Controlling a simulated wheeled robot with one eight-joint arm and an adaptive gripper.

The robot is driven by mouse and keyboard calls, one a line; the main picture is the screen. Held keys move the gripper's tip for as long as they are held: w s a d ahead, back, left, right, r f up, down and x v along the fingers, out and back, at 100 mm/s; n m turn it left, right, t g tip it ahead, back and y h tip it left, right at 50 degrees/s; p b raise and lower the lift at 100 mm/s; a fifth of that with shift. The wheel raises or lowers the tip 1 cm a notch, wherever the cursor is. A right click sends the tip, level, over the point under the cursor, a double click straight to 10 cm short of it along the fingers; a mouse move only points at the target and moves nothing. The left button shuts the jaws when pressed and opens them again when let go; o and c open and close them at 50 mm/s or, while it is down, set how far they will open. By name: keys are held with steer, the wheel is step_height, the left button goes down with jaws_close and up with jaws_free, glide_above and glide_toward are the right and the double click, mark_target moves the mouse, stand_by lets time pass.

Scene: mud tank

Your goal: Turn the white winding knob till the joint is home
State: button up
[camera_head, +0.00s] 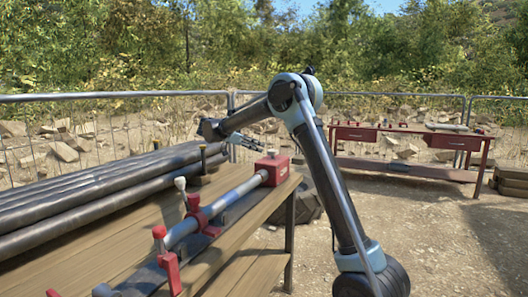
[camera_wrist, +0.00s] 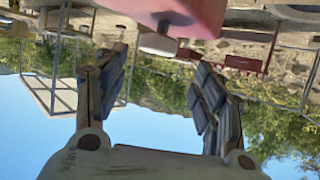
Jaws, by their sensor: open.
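The white knob (camera_head: 272,153) sits on top of a red block (camera_head: 278,169) at the far right end of the bench. In the wrist view, which is upside down, the white knob (camera_wrist: 158,43) shows below the red block (camera_wrist: 165,8). My gripper (camera_head: 258,144) is open and empty, just left of the knob in the head view. In the wrist view my gripper's fingers (camera_wrist: 162,68) stand apart, with the knob ahead between their tips; contact cannot be told. A grey pipe (camera_head: 232,196) runs from the red block through a red clamp (camera_head: 198,214). The joint's state cannot be made out.
Long dark pipes (camera_head: 100,187) lie on the left of the wooden bench (camera_head: 105,254). A red table (camera_head: 408,138) stands behind at right, before a fence. Open ground lies right.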

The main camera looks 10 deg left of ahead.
steer(key=shift+v, duration=1.1)
steer(key=shift+n+g+y, duration=0.5)
steer(key=shift+n+g, duration=0.1)
steer(key=shift+n, duration=0.3)
steer(key=d, duration=0.3)
steer(key=s+d, duration=0.1)
steer(key=d, duration=0.2)
steer(key=s+d+r, duration=0.1)
steer(key=d, duration=0.2)
steer(key=s+d+f+n+g+y, duration=0.1)
steer(key=s+d+n, duration=0.1)
steer(key=s+d, duration=0.5)
steer(key=s+d+f+n+g+y, duration=0.15)
steer(key=s+d, duration=0.25)
steer(key=d, duration=0.6)
steer(key=s+d+f+n+y, duration=0.35)
steer(key=s+d, duration=0.55)
steer(key=s, duration=0.4)
steer(key=s+d+f+n+y, duration=0.2)
steer(key=s+f+n+y, duration=0.1)
steer(key=s+f, duration=1.7)
steer(key=shift+s+n+y, duration=0.4)
steer(key=shift+s+y, duration=0.45)
steer(key=shift+y, duration=0.05)
steer(key=shift+d, duration=0.1)
